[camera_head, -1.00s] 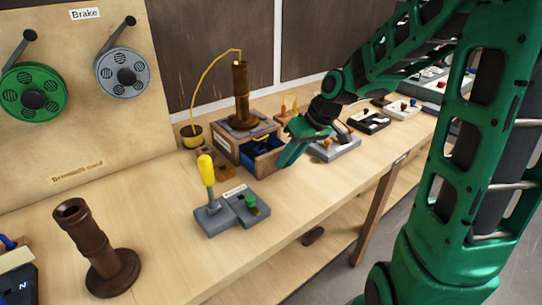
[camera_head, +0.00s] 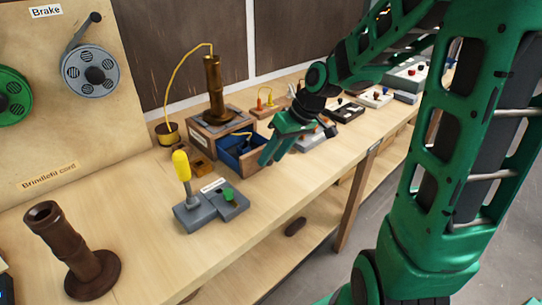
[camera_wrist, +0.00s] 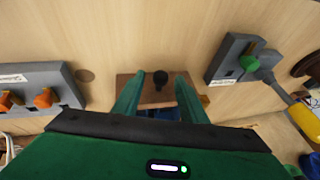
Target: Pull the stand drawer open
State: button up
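The lamp stand (camera_head: 208,137) is a wooden box with a grey top and an upright brown column. Its drawer (camera_head: 233,160), blue inside, stands pulled out toward the table's front. In the wrist view the brown drawer front (camera_wrist: 127,88) carries a dark round knob (camera_wrist: 160,77). My gripper (camera_head: 268,160) is at the drawer's right side in the head view. In the wrist view my gripper (camera_wrist: 158,80) has its green fingers apart, one on each side of the knob, with gaps showing. The gripper partly hides the drawer in the head view.
A grey switch block with a yellow-handled lever (camera_head: 182,168) stands in front of the stand. A brown tube on a round base (camera_head: 85,262) is at lower left. A grey block with orange knobs (camera_wrist: 40,82) lies beside the drawer. Bare tabletop (camera_head: 275,190) lies in front.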

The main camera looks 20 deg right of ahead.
jog(key=v, duration=1)
jog(key=shift+r, duration=0.2)
jog(key=shift+d, duration=0.1)
jog(key=s+d+f+m+g+h, duration=0.1)
jog(key=s+d+f+m, duration=0.1)
jog(key=s, duration=0.6)
jog(key=s+d+f+m+g+h, duration=0.1)
jog(key=s+d+f+m, duration=0.1)
jog(key=s+d+m, duration=0.2)
jog(key=s+d+f+m+g+h, duration=0.1)
jog(key=s+d+f+m+h, duration=0.1)
jog(key=s, duration=0.9)
jog(key=shift+s+d+f+m+g, duration=0.3)
jog(key=shift+d+f+m, duration=0.2)
jog(key=shift+d+m, duration=0.2)
jog(key=shift+w+f, duration=0.25)
jog(key=shift+w, duration=0.4)
